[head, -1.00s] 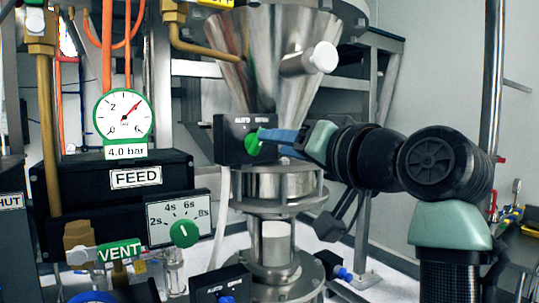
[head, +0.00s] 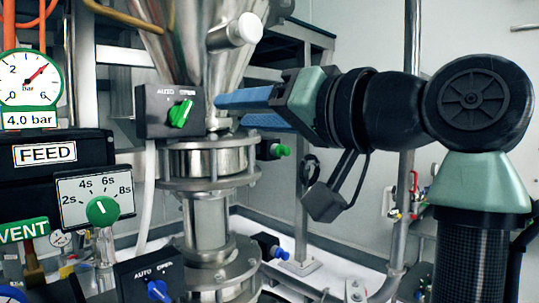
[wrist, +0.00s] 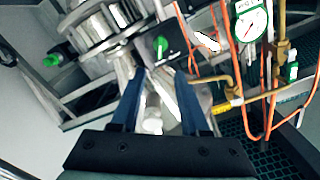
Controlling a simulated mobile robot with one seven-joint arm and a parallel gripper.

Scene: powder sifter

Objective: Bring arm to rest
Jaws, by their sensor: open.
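My gripper (head: 232,110) is open and empty, with its two blue fingers apart and pointing left. In the head view its fingertips are to the right of the AUTO/OPEN box (head: 150,117), with a visible gap to the green knob (head: 181,113). The knob's handle is tilted to the upper right. In the wrist view the fingers (wrist: 160,75) are spread with nothing held between them. Steel sifter parts and a green knob (wrist: 160,46) show beyond the fingertips there.
The steel hopper (head: 210,50) and flanged column (head: 208,160) stand close to the fingers. A lower box with a blue knob (head: 158,290) is below. The FEED box (head: 85,150), dial (head: 95,200) and gauge (head: 28,78) are left. A vertical pole (head: 411,150) stands behind my arm.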

